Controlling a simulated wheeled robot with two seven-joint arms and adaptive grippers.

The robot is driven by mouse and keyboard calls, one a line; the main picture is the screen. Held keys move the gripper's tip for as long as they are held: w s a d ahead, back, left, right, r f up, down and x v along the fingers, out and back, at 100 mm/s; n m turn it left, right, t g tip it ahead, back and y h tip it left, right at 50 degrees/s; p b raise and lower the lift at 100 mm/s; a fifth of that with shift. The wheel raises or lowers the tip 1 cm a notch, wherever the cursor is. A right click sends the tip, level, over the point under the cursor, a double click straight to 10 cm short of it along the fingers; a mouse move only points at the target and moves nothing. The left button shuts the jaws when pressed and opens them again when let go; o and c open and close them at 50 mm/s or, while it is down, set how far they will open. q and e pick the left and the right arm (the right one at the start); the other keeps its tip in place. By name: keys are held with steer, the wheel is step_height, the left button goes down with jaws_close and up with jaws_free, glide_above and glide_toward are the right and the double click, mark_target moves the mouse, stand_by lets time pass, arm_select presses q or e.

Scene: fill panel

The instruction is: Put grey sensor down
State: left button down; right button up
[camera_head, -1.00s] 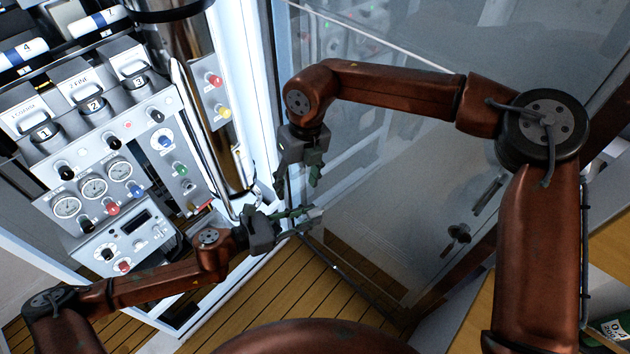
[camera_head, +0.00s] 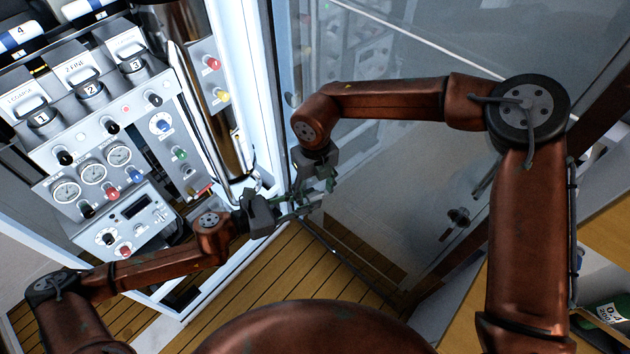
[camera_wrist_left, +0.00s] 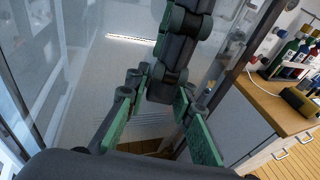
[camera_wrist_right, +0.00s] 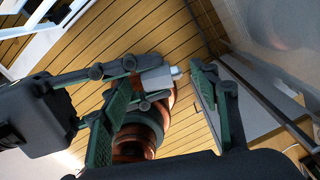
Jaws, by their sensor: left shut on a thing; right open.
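The grey sensor (camera_wrist_right: 158,78) shows in the right wrist view as a small light-grey block with a narrower tip. My left gripper (camera_head: 298,211) is shut on it; its green-padded fingers also show in the left wrist view (camera_wrist_left: 158,92). My right gripper (camera_head: 322,184) is open, and its two fingers (camera_wrist_right: 165,92) stand on either side of the sensor in the right wrist view. Whether they touch it I cannot tell. In the head view the two grippers overlap closely and the sensor is hard to make out.
A panel with dials and knobs (camera_head: 122,215) stands at the left, beside a shiny metal cylinder (camera_head: 190,90). A glass pane (camera_head: 420,150) lies behind the grippers, with wooden floor (camera_head: 270,285) below. A wooden counter with bottles (camera_wrist_left: 292,55) is at the right in the left wrist view.

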steer(key=shift+f, duration=0.45)
steer(key=shift+a, duration=0.1)
steer(key=c, duration=1.1)
arm_select(q)
steer(key=c, duration=2)
jaws_free()
arm_select(e)
steer(key=shift+c, duration=0.7)
arm_select(q)
steer(key=o, duration=0.4)
steer(key=shift+a, duration=0.1)
